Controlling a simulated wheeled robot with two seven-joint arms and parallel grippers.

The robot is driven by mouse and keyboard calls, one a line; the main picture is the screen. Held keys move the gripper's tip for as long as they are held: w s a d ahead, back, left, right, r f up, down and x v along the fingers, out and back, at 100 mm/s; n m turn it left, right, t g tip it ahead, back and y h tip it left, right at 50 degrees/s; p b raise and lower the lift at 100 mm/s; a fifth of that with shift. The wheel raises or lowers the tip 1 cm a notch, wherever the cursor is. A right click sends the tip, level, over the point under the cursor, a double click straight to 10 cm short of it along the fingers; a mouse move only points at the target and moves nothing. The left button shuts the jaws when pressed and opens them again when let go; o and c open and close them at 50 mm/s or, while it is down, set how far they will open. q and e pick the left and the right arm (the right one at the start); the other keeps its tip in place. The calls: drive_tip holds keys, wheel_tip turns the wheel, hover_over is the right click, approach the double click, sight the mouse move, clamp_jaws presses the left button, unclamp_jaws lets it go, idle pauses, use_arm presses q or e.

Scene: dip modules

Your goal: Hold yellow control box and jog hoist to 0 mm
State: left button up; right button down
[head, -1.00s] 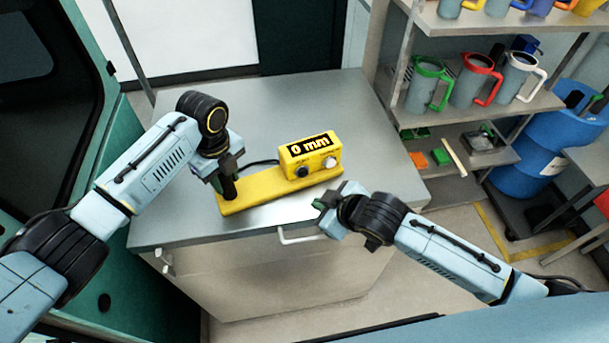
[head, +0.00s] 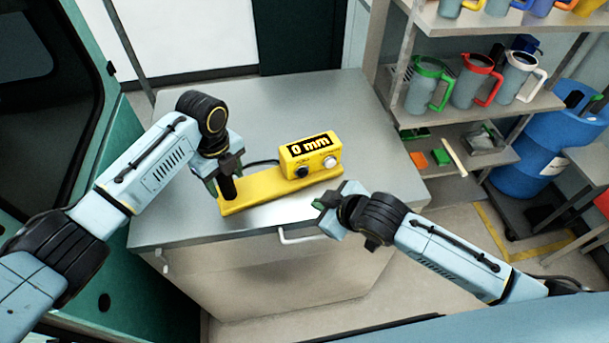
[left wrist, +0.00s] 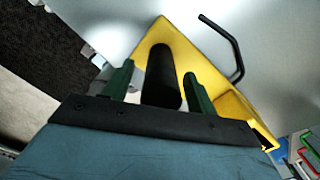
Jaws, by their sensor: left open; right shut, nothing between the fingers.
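The yellow control box (head: 310,156) sits on a yellow base plate (head: 262,200) on the grey cabinet top. Its display reads "0 mm", with a black knob and a light knob below. A black upright handle (head: 228,188) stands at the left end of the plate. My left gripper (head: 217,182) is open at this handle. In the left wrist view its green fingers (left wrist: 158,88) stand on either side of the black handle (left wrist: 162,78), with gaps visible. My right gripper (head: 322,210) is shut and empty, near the cabinet's front edge, apart from the box.
The grey cabinet top (head: 270,105) is clear behind the box. A handle (head: 297,238) juts from the cabinet front. A shelf with mugs (head: 475,82) stands at the right, beside a blue barrel (head: 535,160). A black cable runs behind the box.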

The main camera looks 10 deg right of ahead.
use_arm(q)
drive_tip(key=shift+r, duration=0.1)
drive_tip(key=shift+r+p, duration=0.4)
drive_tip(key=shift+r, duration=4)
